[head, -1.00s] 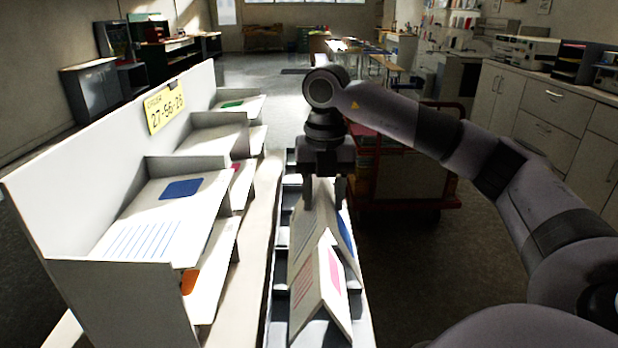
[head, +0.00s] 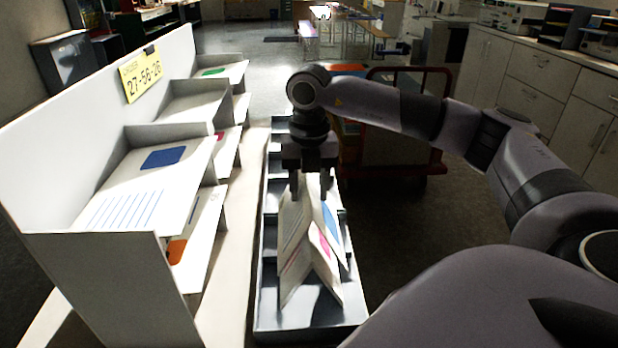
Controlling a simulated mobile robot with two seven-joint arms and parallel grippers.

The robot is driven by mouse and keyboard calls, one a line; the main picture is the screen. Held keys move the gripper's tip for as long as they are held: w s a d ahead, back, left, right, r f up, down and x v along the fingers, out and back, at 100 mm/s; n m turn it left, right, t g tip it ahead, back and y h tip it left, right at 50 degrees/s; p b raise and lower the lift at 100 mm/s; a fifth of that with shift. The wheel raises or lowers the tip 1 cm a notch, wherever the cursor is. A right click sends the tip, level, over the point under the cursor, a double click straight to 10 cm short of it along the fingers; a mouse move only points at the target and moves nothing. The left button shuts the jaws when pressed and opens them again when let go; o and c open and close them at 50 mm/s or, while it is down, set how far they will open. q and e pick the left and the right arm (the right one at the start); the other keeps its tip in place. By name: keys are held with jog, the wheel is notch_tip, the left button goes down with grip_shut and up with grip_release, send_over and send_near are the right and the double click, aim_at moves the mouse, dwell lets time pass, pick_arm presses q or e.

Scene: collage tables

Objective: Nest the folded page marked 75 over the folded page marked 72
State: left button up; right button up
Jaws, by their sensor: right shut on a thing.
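Two folded pages stand tent-like with their ridges up in a long grey metal trough (head: 345,325). The blue-marked folded page (head: 331,222) is the farther one, and the pink-marked folded page (head: 327,272) is nearer to me. They overlap closely in this view, and I cannot tell how far one sits over the other. Numbers 75 and 72 are not legible. My right gripper (head: 310,190) points down, shut on the upper far part of the blue-marked page. My left gripper is out of view.
A white shelved stand (head: 105,285) with flat pages and a yellow sign (head: 140,75) reading 27-56-26 runs along the left of the trough. A red-framed cart (head: 395,170) stands behind my right arm. Floor right of the trough looks clear.

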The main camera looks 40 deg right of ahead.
notch_tip(320, 180, down, 5)
jog(key=b, duration=0.3)
jog(key=shift+r, duration=0.1)
jog(key=shift+f+b, duration=1.7)
jog(key=shift+f, duration=0.7)
jog(key=o, duration=1.1)
jog(key=shift+r, duration=0.1)
notch_tip(320, 180, up, 7)
